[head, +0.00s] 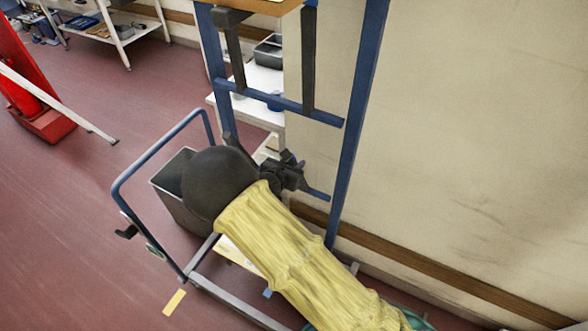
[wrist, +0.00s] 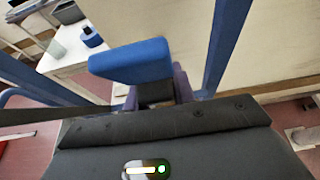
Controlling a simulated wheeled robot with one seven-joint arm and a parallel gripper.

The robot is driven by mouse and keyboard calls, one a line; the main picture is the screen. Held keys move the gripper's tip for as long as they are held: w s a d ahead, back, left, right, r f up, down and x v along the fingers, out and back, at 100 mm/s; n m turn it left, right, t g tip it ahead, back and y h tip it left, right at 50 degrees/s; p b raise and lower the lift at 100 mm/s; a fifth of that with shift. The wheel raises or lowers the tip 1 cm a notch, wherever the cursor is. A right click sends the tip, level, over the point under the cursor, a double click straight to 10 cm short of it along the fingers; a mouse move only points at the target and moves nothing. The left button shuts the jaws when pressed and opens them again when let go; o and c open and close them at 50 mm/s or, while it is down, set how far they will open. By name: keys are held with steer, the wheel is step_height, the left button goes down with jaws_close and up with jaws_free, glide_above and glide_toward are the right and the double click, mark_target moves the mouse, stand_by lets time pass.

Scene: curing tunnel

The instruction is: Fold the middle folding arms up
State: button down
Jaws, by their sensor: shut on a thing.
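A blue upright rack frame (head: 360,125) stands against the wall in the head view. Two dark bars, a left one (head: 235,52) and a right one (head: 308,62), stand upright above its blue crossbar (head: 290,104). My gripper (head: 298,172) is low between the uprights, below that crossbar, and mostly hidden by my arm. In the wrist view its purple-grey fingers (wrist: 157,92) are shut on a dark piece, apparently a middle folding arm (wrist: 155,94). A blue block-like piece (wrist: 130,61) lies just beyond the fingers. The held arm's angle is hard to tell.
A blue-railed trolley (head: 150,160) with a grey bin (head: 180,212) stands left of the rack. White shelves (head: 262,108) are behind it. A board (head: 262,5) lies at the top of the rack.

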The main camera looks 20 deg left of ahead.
steer(key=w+d+r+g+p, duration=0.1)
steer(key=w+g+p, duration=0.2)
steer(key=w+p, duration=0.3)
steer(key=shift+w+d+g+y, duration=0.3)
steer(key=shift+w+d+y, duration=0.1)
steer(key=shift+w, duration=0.3)
steer(key=shift+r, duration=0.1)
steer(key=c, duration=1.4)
jaws_free()
steer(key=shift+c, duration=0.2)
steer(key=shift+o, duration=1.4)
steer(key=shift+w, duration=0.2)
steer(key=b+v, duration=0.4)
steer(key=v, duration=1.3)
steer(key=shift+s, duration=0.15)
steer(key=shift+d+r, duration=0.15)
